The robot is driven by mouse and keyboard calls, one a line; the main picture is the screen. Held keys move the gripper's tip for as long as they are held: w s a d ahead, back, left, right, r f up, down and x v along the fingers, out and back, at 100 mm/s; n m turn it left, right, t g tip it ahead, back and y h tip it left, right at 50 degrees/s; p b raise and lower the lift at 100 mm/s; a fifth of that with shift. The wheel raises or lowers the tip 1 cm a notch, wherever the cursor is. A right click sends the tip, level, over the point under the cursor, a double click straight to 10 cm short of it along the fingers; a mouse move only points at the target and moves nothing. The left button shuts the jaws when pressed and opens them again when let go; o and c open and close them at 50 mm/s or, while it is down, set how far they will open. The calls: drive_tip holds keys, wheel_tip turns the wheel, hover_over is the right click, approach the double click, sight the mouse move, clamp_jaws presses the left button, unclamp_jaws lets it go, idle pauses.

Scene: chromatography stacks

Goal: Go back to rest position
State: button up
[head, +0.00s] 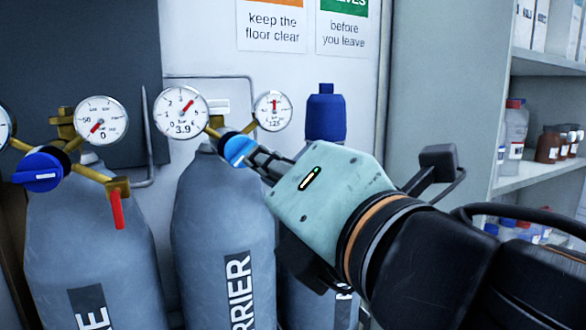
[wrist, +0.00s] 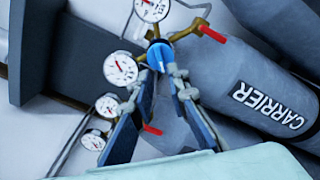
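My gripper (head: 258,160) reaches in from the right in the head view, its fingertips close to the blue regulator knob (head: 238,150) on the grey CARRIER cylinder (head: 222,225). In the wrist view my gripper (wrist: 160,76) is open, with its two fingers apart. The blue knob (wrist: 160,56) shows between and just beyond the fingertips. I cannot tell whether either finger touches it. The larger gauge (head: 181,109) on this cylinder has a digital 3.9 reading; a smaller gauge (head: 272,110) sits to its right.
Left stands another grey cylinder (head: 95,245) with a blue knob (head: 38,172) and a red lever (head: 116,208). A third cylinder with a blue cap (head: 326,115) is behind my gripper. Shelves with bottles (head: 548,146) stand right. Signs hang on the back wall.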

drive_tip(key=w+d+f+m+g+h, duration=0.1)
drive_tip(key=w+d+f+m+h, duration=0.25)
drive_tip(key=d+f+m, duration=0.35)
drive_tip(key=w+d+f+m+g+h, duration=0.1)
drive_tip(key=w+d+f+m+h, duration=0.1)
drive_tip(key=d+f+m+h, duration=0.45)
drive_tip(key=s+d+f+m+g, duration=0.3)
drive_tip(key=s+f+m+g, duration=0.1)
drive_tip(key=f+m, duration=0.45)
drive_tip(key=s+d+f+m+g, duration=0.3)
drive_tip(key=s+f+m, duration=0.1)
drive_tip(key=f+m, duration=0.5)
wheel_tip(320, 180, up, 19)
drive_tip(key=m+p, duration=0.1)
drive_tip(key=p, duration=1.7)
drive_tip(key=shift+s+f+m+g, duration=0.2)
drive_tip(key=shift+s+m+g, duration=0.1)
drive_tip(key=shift+m, duration=0.1)
idle(1.6)
